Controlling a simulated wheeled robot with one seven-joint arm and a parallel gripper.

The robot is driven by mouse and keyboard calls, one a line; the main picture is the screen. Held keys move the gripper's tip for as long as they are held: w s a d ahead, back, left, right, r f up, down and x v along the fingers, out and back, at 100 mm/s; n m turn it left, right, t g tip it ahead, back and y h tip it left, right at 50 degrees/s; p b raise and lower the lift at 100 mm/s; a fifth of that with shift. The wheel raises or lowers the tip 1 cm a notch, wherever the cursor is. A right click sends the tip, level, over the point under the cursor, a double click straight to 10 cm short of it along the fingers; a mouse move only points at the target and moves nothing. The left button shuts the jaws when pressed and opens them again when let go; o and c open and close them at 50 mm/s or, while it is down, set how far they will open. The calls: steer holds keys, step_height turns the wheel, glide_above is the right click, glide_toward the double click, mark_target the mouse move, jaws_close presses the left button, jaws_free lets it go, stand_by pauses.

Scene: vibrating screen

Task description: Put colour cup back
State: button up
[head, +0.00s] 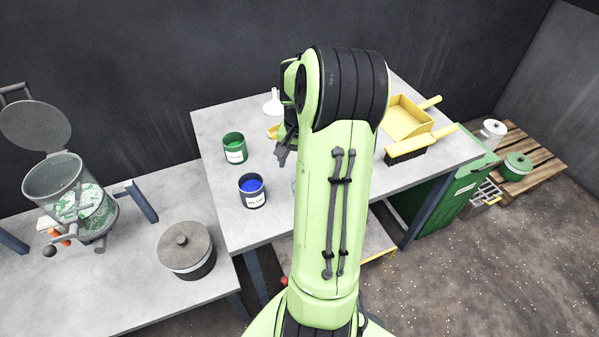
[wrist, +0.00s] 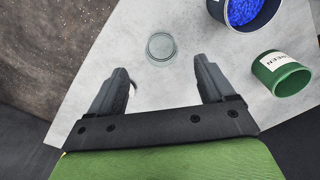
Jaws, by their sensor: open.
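A dark cup of blue granules (head: 252,190) and a cup with green contents (head: 235,148) stand upright on the grey table (head: 215,125), left of my arm. In the wrist view the blue cup (wrist: 250,14) is cut by the top edge. The green cup (wrist: 283,74) is at the right, its label reading GREEN. A clear empty glass (wrist: 161,48) stands just beyond my fingertips; in the head view my arm mostly hides it. My gripper (wrist: 160,75) is open and empty above the table. In the head view it (head: 284,152) is right of the green cup.
A white funnel (head: 272,104) stands at the table's back. A yellow dustpan (head: 405,118) and brush (head: 420,147) lie at the right. A lidded pot (head: 186,250) and a clear open-lidded vessel (head: 70,195) are on the left bench. Lidded pots sit on a pallet (head: 545,155).

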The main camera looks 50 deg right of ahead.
steer(key=w+a+r+n+t+h, duration=0.1)
steer(key=a+r+n, duration=0.2)
steer(key=a+r, duration=0.4)
steer(key=a+r+n+t+h, duration=0.1)
steer(key=a+r+n, duration=0.3)
steer(key=a, duration=0.6)
steer(key=s+a+r+n+t+y, duration=0.2)
steer(key=s+a+n, duration=0.4)
steer(key=s+a, duration=0.3)
steer(key=a+t, duration=0.1)
steer(key=a, duration=0.2)
steer(key=shift+s+a+r+n, duration=0.15)
steer(key=shift+a+r+n, duration=0.15)
steer(key=shift+r, duration=0.05)
steer(key=shift+r, duration=0.1)
step_height(320, 180, up, 4)
steer(key=p, duration=0.3)
steer(key=shift+f+p, duration=0.25)
steer(key=shift+p, duration=0.1)
